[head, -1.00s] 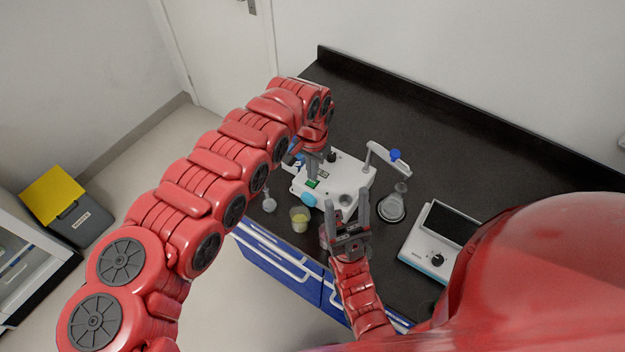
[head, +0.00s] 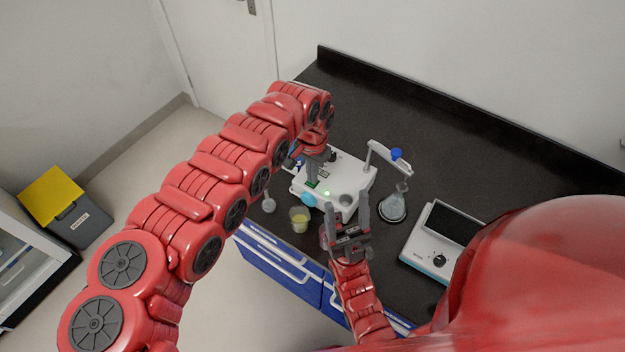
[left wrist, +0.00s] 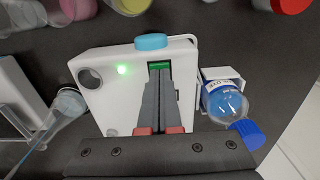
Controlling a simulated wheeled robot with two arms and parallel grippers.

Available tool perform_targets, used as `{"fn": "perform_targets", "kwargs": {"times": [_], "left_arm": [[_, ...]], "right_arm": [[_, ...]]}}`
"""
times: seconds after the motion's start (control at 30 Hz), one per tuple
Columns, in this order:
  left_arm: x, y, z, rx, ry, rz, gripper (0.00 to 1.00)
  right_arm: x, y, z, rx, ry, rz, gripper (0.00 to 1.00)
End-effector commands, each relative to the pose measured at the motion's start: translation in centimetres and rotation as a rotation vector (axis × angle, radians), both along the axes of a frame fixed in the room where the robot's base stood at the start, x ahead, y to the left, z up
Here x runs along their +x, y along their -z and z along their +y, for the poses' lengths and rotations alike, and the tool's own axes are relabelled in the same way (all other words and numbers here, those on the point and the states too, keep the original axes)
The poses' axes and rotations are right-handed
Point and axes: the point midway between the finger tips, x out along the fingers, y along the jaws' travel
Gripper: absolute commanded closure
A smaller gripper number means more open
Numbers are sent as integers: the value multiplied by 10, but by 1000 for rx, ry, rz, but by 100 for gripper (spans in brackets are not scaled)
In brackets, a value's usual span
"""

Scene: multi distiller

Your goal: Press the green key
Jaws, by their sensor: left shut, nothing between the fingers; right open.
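The green key (head: 312,184) is on top of the white distiller unit (head: 343,174), partly hidden by my left fingers. In the left wrist view the green key (left wrist: 159,65) shows just beyond the tips of my left gripper (left wrist: 159,82). In the head view my left gripper (head: 313,178) is shut, empty and pointing down at the key; its tips appear to touch it. A green light (left wrist: 122,70) glows on the unit beside the key. My right gripper (head: 347,212) is open and empty, in front of the unit.
A beaker of yellow liquid (head: 299,219) stands in front of the unit. A flask (head: 393,206) is to its right, beside a white device with a dark plate (head: 452,222). The back of the black bench is clear.

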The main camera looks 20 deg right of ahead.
Motion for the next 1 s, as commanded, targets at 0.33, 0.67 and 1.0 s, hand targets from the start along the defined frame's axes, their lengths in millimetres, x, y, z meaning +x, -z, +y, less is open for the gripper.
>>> {"fn": "perform_targets", "kwargs": {"times": [0.33,0.67,1.0], "left_arm": [[1,-30,1,-1,-1,-2,100],[0,-65,0,1,0,1,100],[0,-70,0,1,0,1,100]], "right_arm": [[0,-18,0,0,0,0,39],[0,-35,0,0,0,0,39],[0,-35,0,0,0,0,39]]}}
